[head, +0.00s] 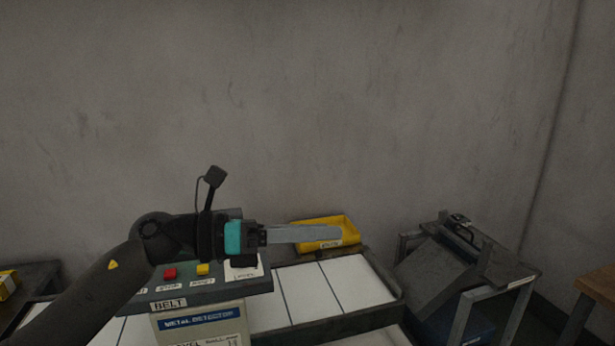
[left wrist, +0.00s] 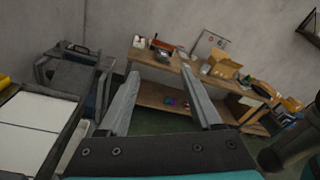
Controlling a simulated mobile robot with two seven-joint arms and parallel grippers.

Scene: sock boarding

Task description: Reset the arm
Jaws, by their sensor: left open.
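My left arm comes in from the left in the head view, bent so that its gripper points right. My left gripper (head: 337,233) is held in the air above the belt station, with its grey fingers seen side-on. In the left wrist view the two fingers of my left gripper (left wrist: 160,72) stand well apart with nothing between them. The gripper overlaps the front of a yellow tray (head: 343,221) in the head view; I cannot tell how far apart they are. My right gripper is in neither view.
Below the arm is a control box (head: 205,318) labelled BELT, with a red button (head: 169,273) and a yellow button (head: 203,269). A white belt (head: 352,284) runs beside it. A dark metal stand (head: 462,262) is at right. A cluttered wooden bench (left wrist: 160,97) shows in the wrist view.

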